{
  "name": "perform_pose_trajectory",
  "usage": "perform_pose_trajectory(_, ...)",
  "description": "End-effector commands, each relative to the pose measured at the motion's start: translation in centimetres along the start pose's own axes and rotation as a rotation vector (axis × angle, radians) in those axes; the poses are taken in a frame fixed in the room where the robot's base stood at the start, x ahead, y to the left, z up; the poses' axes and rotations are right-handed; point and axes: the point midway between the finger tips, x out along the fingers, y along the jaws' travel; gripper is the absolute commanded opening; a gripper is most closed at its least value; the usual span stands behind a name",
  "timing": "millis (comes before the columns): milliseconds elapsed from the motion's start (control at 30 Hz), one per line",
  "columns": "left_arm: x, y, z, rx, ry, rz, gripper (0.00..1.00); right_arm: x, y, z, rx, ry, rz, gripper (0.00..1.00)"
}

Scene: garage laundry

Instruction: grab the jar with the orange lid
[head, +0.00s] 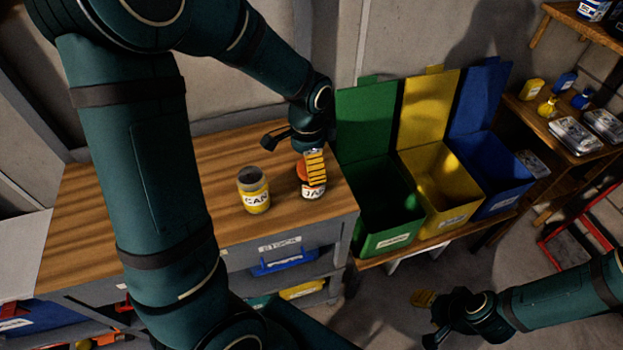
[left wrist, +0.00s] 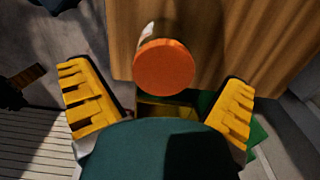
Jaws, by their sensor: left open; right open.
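The jar (head: 312,193) with the orange lid stands upright on the wooden worktop, near its right end. My left gripper (head: 307,155) is above it, and a yellow finger hides part of the jar and lid in the head view. In the left wrist view the round orange lid (left wrist: 164,68) lies between the two spread yellow fingers, with a gap on each side. My left gripper is open and empty. My right gripper (head: 428,314) is open and empty, low at the bottom right, away from the worktop.
An open can (head: 255,197) with a yellow label stands just left of the jar. Green (head: 388,210), yellow (head: 437,188) and blue (head: 495,175) open bins stand right of the worktop (head: 210,215). Shelves with small containers are at the far right. The worktop left of the can is partly hidden by my arm.

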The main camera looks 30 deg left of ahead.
Motion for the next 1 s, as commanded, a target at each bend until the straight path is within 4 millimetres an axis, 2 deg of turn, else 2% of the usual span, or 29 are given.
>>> perform_pose_trajectory(400, 4.9, -0.5, -0.6, 0.000, -0.002, 0.002, 1.00, 0.9, 0.3, 0.4, -0.003, -0.009, -0.001, 0.47)
perform_pose_trajectory(700, 5.2, -0.5, -0.6, 0.000, 0.000, 0.000, 1.00, 0.9, 0.3, 0.5, -0.003, -0.009, -0.001, 0.47)
perform_pose_trajectory(767, 5.2, -0.5, -0.6, 0.000, 0.000, 0.000, 0.82, 0.9, 0.3, 0.5, -0.003, -0.009, -0.001, 0.47)
perform_pose_trajectory(800, 5.2, -0.5, -0.6, 0.000, 0.000, 0.000, 0.68, 0.9, 0.3, 0.5, -0.003, -0.009, -0.001, 0.47)
perform_pose_trajectory(900, 5.2, -0.5, -0.6, 0.000, 0.000, 0.000, 0.35, 0.9, 0.3, 0.4, -0.003, -0.009, -0.001, 0.47)
perform_pose_trajectory(1000, 5.2, -0.5, -0.6, 0.000, 0.000, 0.000, 0.30, 0.9, 0.3, 0.4, -0.003, -0.009, -0.001, 0.47)
